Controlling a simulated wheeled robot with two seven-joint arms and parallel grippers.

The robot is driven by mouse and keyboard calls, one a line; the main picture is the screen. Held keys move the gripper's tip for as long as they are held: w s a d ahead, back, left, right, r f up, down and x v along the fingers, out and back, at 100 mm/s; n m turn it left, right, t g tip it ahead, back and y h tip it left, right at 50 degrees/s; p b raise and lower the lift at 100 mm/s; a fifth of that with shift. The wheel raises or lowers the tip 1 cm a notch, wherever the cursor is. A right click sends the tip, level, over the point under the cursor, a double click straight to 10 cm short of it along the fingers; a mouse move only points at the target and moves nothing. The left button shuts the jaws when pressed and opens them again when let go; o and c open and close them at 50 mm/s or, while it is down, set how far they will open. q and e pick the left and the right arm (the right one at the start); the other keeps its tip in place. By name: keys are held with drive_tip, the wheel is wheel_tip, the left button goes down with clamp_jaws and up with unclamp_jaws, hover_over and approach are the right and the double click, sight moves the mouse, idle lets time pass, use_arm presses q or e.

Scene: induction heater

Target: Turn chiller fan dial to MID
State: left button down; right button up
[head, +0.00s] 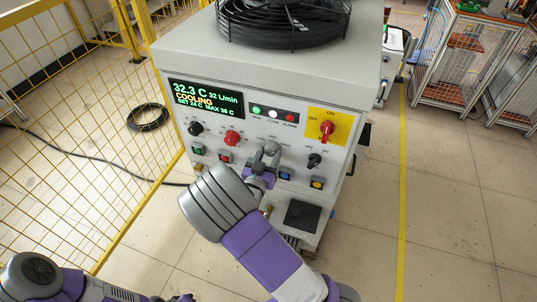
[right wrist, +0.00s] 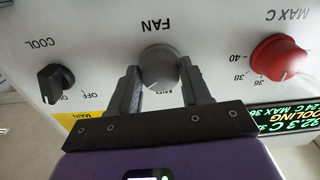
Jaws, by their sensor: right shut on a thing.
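The chiller (head: 240,90) is a light grey box with a front control panel. Its grey round fan dial (head: 271,147) sits mid panel; in the right wrist view the dial (right wrist: 158,64) appears upside down under the FAN label. My right gripper (head: 262,168) reaches the dial from below; in the right wrist view its two dark fingers (right wrist: 158,88) are shut on the dial's sides. A label that looks like MID is partly visible at the dial's edge near the gripper. The dial's exact pointer direction is unclear. My left arm shows at the bottom left, its gripper out of clear view.
A red dial (head: 232,138) and a black dial (head: 195,128) are left of the fan dial. A black COOL switch (head: 314,160) and a red main switch (head: 327,130) on a yellow plate are right.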

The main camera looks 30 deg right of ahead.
drive_tip(key=n+p, duration=0.5)
drive_tip(key=shift+r, duration=0.15)
drive_tip(key=n+p, duration=0.2)
drive_tip(key=n, duration=0.1)
drive_tip(key=shift+p, duration=0.35)
drive_tip(key=shift+n+p, duration=0.7)
drive_tip(key=shift+n, duration=0.7)
drive_tip(key=shift+s+f, duration=0.1)
drive_tip(key=shift+f, duration=0.1)
drive_tip(key=o, duration=1.1)
drive_tip(key=shift+c, duration=0.2)
drive_tip(key=shift+r, duration=0.1)
